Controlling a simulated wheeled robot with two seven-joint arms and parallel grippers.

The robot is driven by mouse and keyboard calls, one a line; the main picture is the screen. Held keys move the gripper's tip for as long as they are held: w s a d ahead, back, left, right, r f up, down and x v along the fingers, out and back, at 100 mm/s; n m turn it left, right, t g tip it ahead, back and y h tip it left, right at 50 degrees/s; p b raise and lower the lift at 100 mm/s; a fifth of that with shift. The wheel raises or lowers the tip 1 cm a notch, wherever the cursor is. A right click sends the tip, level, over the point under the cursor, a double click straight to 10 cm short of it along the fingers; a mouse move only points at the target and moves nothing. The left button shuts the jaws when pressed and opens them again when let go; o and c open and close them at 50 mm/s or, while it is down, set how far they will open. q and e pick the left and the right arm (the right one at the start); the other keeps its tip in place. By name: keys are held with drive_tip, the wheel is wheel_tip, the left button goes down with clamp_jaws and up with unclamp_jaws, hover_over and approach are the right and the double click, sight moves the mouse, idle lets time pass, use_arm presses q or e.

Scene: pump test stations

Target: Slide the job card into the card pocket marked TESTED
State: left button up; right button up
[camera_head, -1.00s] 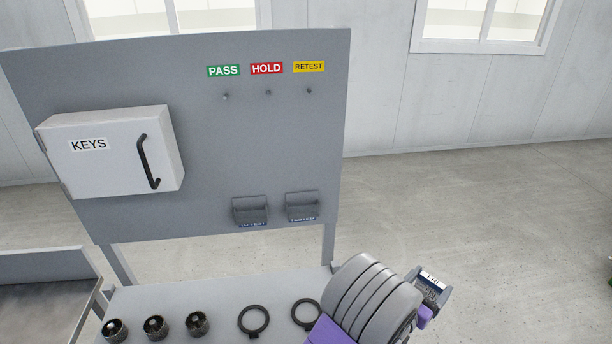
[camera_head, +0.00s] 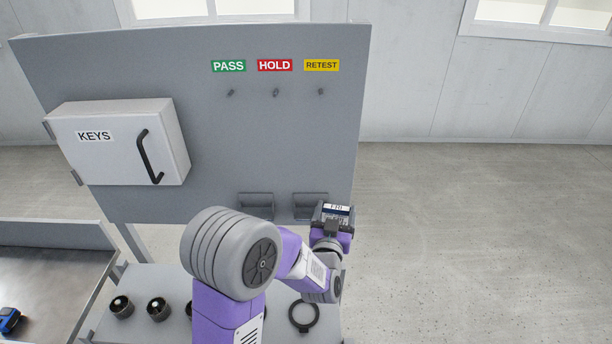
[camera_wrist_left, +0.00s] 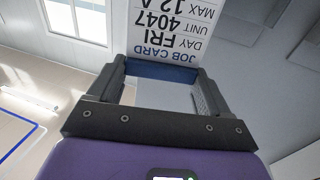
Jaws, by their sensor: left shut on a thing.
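The white job card (camera_head: 337,208) is pinched in my left gripper (camera_head: 333,217). In the left wrist view the card (camera_wrist_left: 172,28) reads upside down, "JOB CARD, DAY FRI, UNIT 4047", with its blue-lettered end between the fingertips (camera_wrist_left: 163,72). Two grey card pockets hang low on the grey panel: a left one (camera_head: 256,203) and a right one (camera_head: 308,199). My gripper and card are in front of the right pocket's right edge; contact cannot be told. The pocket labels are not readable now; the right pocket's was blurred earlier. My right gripper is not in view.
The panel (camera_head: 220,150) carries a KEYS cabinet (camera_head: 125,145) and PASS, HOLD and RETEST signs above pegs. Black knobs (camera_head: 121,307) and a black ring (camera_head: 304,316) lie on the bench below. A blue object (camera_head: 10,320) sits at far left. Right of the panel is open floor.

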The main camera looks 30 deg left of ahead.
use_arm(q)
drive_tip(key=s+a+r+n+g+y+p, duration=0.25)
drive_tip(key=a+r, duration=0.25)
drive_tip(key=r, duration=0.3)
drive_tip(key=y, duration=0.1)
hover_over(311, 183)
drive_tip(key=v, duration=0.4)
drive_tip(key=shift+w+a+f, duration=0.15)
drive_tip(key=shift+f, duration=0.5)
drive_tip(key=shift+w+f+t+b, duration=0.1)
drive_tip(key=shift+f+t+b, duration=0.15)
drive_tip(key=shift+f+b, duration=2.5)
drive_tip(key=shift+f, duration=0.45)
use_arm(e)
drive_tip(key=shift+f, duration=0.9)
use_arm(q)
drive_tip(key=o, duration=1)
drive_tip(key=shift+c, duration=0.2)
